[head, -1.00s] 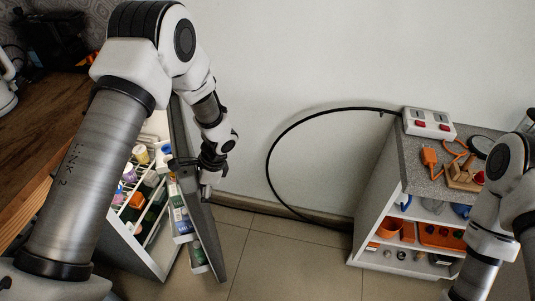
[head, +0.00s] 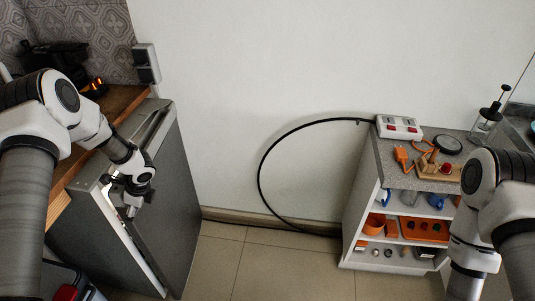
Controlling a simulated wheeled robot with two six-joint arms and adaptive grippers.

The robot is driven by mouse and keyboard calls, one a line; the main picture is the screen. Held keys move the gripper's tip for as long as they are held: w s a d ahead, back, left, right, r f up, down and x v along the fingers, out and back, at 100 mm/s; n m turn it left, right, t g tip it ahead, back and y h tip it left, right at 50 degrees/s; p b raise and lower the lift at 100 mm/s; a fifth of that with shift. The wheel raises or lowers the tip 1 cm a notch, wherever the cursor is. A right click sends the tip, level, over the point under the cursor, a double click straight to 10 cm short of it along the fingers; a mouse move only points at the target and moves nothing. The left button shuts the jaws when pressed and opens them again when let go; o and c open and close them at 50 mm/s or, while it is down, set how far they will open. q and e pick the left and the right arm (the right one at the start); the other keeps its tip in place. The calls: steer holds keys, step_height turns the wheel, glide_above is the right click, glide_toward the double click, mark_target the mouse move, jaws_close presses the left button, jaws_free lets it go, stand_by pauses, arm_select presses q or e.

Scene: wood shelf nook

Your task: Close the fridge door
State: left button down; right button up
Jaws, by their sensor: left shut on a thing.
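The grey fridge (head: 85,240) stands on the left beside the wooden counter. My left gripper (head: 132,208) is at the upper near edge of the door, shut on that edge. Its fingertips are small and partly hidden. My right arm is at the lower right, with its gripper out of view.
A white shelf unit (head: 352,212) with a grey top holds tools and orange bins at the right. A black cable (head: 262,165) arcs along the wall. A wooden counter (head: 62,205) borders the fridge on the left. The tiled floor (head: 270,270) between is clear.

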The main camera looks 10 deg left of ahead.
arm_select(q)
steer(key=shift+s+a+m+p, duration=0.15)
steer(key=shift+a+m+p, duration=0.1)
steer(key=shift+a, duration=0.7)
steer(key=shift+s+a+m+p, duration=0.15)
steer(key=shift+a+m, duration=0.1)
steer(key=shift+a, duration=0.65)
